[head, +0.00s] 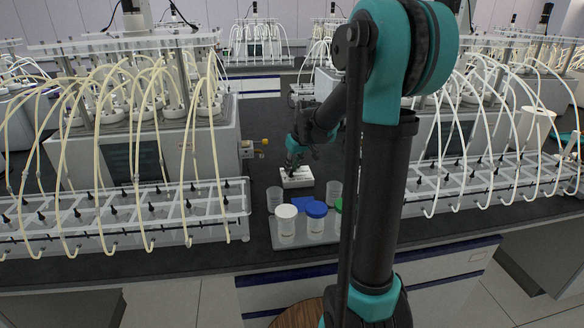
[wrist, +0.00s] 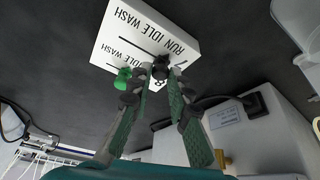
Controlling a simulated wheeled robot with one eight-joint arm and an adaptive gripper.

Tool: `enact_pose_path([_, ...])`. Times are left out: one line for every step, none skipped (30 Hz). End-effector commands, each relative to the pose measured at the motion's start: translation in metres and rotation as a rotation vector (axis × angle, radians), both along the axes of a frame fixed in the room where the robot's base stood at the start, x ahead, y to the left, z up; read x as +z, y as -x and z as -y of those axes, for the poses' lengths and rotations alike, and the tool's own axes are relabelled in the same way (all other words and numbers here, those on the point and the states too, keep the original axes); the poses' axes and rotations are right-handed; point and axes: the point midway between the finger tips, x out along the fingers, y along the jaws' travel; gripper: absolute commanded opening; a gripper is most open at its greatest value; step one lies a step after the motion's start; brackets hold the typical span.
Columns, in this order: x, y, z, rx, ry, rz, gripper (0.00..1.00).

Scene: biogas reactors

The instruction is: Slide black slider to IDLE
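The white slider box (wrist: 178,22) lies on the dark bench and also shows in the head view (head: 297,177). Its top carries two rows of RUN, IDLE and WASH lettering, each with a dark slot line. The black slider (wrist: 161,69) is at the RUN side, between my fingertips. A green slider (wrist: 123,77) stands to its left on the other row. My gripper (wrist: 158,76) is nearly closed, with its fingertips on either side of the black knob and seemingly touching it. The fingers hide part of the lettering and the box's near edge. In the head view my gripper (head: 294,163) is low over the box.
A tray (head: 300,246) in front of the box holds a white-lidded jar (head: 286,224), a blue-lidded jar (head: 316,221) and a partly hidden green-lidded one. Clear cups stand beside it. Reactor units with many tubes flank the box left and right. Dark bench behind is clear.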

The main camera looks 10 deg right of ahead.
Motion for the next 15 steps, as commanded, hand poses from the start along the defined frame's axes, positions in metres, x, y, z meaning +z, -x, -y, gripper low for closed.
enact_pose_path([0.0001,0.0001,-0.0001,0.0,0.0,0.0,0.01])
enact_pose_path([0.0001,0.0001,-0.0001,0.0,0.0,0.0,0.0])
enact_pose_path([0.0001,0.0001,-0.0001,0.0,0.0,0.0,0.0])
enact_pose_path([0.0001,0.0,-0.0001,0.0,0.0,0.0,0.0])
enact_pose_path([0.0001,0.0,-0.0001,0.0,0.0,0.0,0.0])
enact_pose_path([0.0001,0.0,-0.0001,0.0,0.0,0.0,0.0])
enact_pose_path([0.0001,0.0,-0.0001,0.0,0.0,0.0,0.0])
enact_pose_path([0.0001,0.0,-0.0001,0.0,0.0,0.0,0.0])
enact_pose_path([0.0001,0.0,-0.0001,0.0,0.0,0.0,0.0])
enact_pose_path([0.0001,0.0,0.0,0.0,0.0,0.0,0.0])
enact_pose_path([0.0002,0.0,0.0001,0.0,0.0,0.0,0.0])
enact_pose_path([0.0002,-0.0001,0.0012,0.0,0.0,0.0,0.0])
enact_pose_path([0.0002,-0.0001,0.0028,-0.001,0.0,0.0,0.0])
enact_pose_path([0.0003,-0.0002,0.0051,-0.002,0.0,0.0,0.0])
enact_pose_path([0.0002,-0.0004,0.0093,-0.003,0.0,0.0,0.0])
